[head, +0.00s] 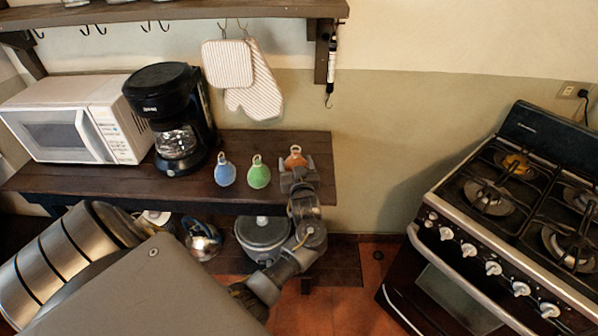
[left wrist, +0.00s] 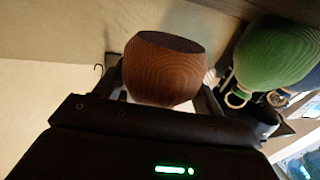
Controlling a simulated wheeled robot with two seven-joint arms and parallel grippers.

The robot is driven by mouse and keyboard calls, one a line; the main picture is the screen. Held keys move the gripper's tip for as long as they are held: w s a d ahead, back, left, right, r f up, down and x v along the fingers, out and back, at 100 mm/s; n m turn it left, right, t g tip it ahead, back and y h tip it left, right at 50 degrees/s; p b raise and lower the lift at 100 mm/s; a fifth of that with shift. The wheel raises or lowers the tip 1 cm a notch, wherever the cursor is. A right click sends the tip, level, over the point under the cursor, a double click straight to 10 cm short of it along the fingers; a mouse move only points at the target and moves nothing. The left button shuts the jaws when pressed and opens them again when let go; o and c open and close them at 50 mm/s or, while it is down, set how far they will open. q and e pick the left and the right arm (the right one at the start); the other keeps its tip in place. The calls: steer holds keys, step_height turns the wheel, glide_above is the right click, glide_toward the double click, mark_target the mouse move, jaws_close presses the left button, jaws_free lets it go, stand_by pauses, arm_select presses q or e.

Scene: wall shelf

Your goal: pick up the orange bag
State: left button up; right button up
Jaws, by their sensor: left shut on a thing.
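The orange bag (head: 295,158) stands at the right end of the dark wooden shelf, right of a green bag (head: 259,172) and a blue bag (head: 226,170). My left gripper (head: 297,172) is at the orange bag and covers its lower part in the head view. In the left wrist view the orange bag (left wrist: 164,68) sits between the two fingers (left wrist: 160,85), and the gripper is shut on it. The green bag (left wrist: 275,55) is close beside it there. I cannot tell whether the orange bag touches the shelf. My right gripper is not in view.
A black coffee maker (head: 172,118) and a white microwave (head: 80,120) stand on the shelf (head: 120,182) to the left. Mitts (head: 255,90) hang above. A pot (head: 264,238) sits below. A stove (head: 500,220) stands at the right.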

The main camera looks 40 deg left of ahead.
arm_select(q)
steer(key=s+a+r+b, duration=0.1)
steer(key=s+a+r, duration=0.1)
steer(key=s+r, duration=0.7)
steer(key=s, duration=0.3)
steer(key=shift+s+a, duration=0.25)
steer(key=shift+s, duration=0.15)
